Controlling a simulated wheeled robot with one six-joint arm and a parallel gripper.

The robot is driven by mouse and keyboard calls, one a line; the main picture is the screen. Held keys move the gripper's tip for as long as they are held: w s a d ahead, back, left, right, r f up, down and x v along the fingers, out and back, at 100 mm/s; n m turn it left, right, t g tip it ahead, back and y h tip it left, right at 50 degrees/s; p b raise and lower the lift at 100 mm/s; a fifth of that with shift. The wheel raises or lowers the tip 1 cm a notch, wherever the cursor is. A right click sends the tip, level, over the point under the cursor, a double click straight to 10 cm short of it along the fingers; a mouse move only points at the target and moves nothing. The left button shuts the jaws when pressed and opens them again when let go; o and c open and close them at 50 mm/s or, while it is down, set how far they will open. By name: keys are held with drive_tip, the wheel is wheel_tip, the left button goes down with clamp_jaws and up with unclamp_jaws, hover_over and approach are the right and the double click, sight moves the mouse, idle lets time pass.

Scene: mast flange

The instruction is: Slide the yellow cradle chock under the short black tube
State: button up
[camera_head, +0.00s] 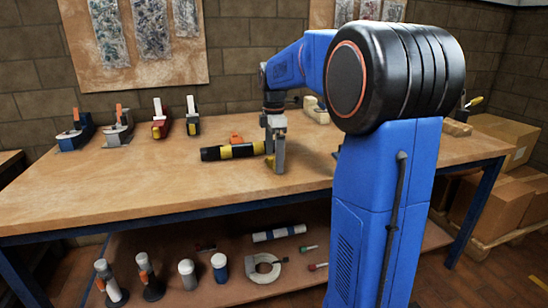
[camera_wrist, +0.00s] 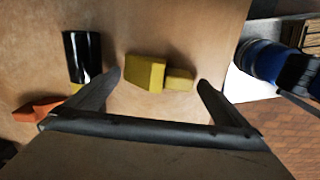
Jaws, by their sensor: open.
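The yellow cradle chock (camera_wrist: 147,73), a block with a smaller, lower yellow part on its right, lies on the tabletop in the wrist view. My gripper (camera_wrist: 159,78) is open, with one finger on each side of the chock and gaps between. The black tube (camera_wrist: 82,55) lies left of the chock, apart from it, just beyond the left finger; a bit of yellow shows at its lower end. In the head view a black tube with yellow bands (camera_head: 243,151) lies on the bench, left of my gripper (camera_head: 279,168). I cannot make out the chock clearly there.
An orange part (camera_wrist: 38,111) lies near the tube; it also shows behind the tube in the head view (camera_head: 236,137). Several clamp-like tools (camera_head: 118,132) stand along the back of the bench (camera_head: 130,185). Bare bench lies in front of the tube.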

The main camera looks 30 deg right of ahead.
drive_tip(key=shift+f, duration=0.35)
drive_tip(key=c, duration=1.2)
drive_tip(key=shift+w+d, duration=0.2)
drive_tip(key=shift+w, duration=0.55)
drive_tip(key=shift+w+d, duration=0.2)
drive_tip(key=shift+w, duration=0.5)
drive_tip(key=shift+w+d, duration=0.2)
drive_tip(key=shift+w, duration=0.55)
drive_tip(key=o, duration=1.1)
drive_tip(key=shift+o, duration=0.2)
wheel_tip(320, 180, up, 17)
drive_tip(key=shift+r, duration=0.2)
